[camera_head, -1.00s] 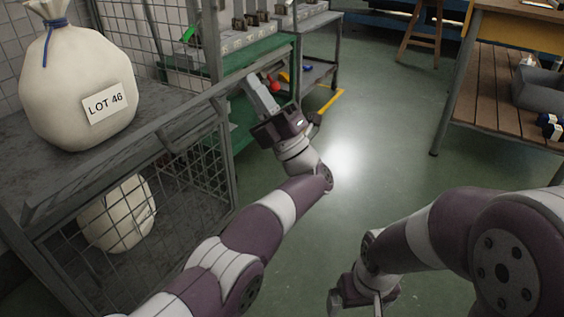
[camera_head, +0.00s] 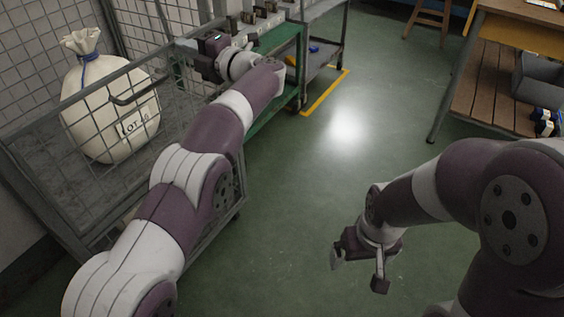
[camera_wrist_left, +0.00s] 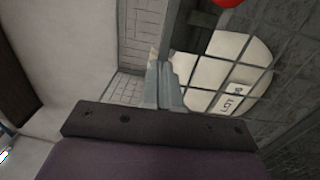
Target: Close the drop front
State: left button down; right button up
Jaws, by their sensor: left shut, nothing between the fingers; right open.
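The drop front (camera_head: 50,125) is a grey-framed mesh panel with a dark handle (camera_head: 135,88). It now stands raised in front of a tied cream sack (camera_head: 105,105) labelled LOT 46. I cannot tell whether it is latched. My left gripper (camera_head: 186,46) is shut and empty near the panel's upper far corner. In the left wrist view its fingers (camera_wrist_left: 163,82) point along the mesh (camera_wrist_left: 285,70), and the sack (camera_wrist_left: 235,65) shows behind it. Contact with the panel is unclear. My right gripper (camera_head: 358,270) is open and empty above the floor.
A green bench (camera_head: 285,68) with small items stands beyond the cage. A grey cart (camera_head: 322,70) is behind it, by a yellow floor line (camera_head: 325,92). A wooden workbench (camera_head: 470,75) with a grey bin (camera_head: 538,78) is at the right. The floor between is clear.

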pick_arm(q)
jog(key=shift+w+a+r+g+h+p, duration=0.2)
jog(key=shift+w+a+p, duration=0.15)
jog(key=shift+a+p, duration=0.25)
jog(key=shift+w+a+r+g+h+p, duration=0.1)
jog(key=shift+w+a+h+p, duration=0.1)
jog(key=shift+w+a+p, duration=0.25)
pick_arm(e)
notch_tip(320, 180, up, 4)
jog(key=shift+s+d+f, duration=0.1)
jog(key=shift+s+f, duration=0.05)
jog(key=shift+f, duration=0.1)
pick_arm(q)
jog(key=shift+s+r, duration=0.1)
pick_arm(e)
jog(key=shift+d, duration=0.1)
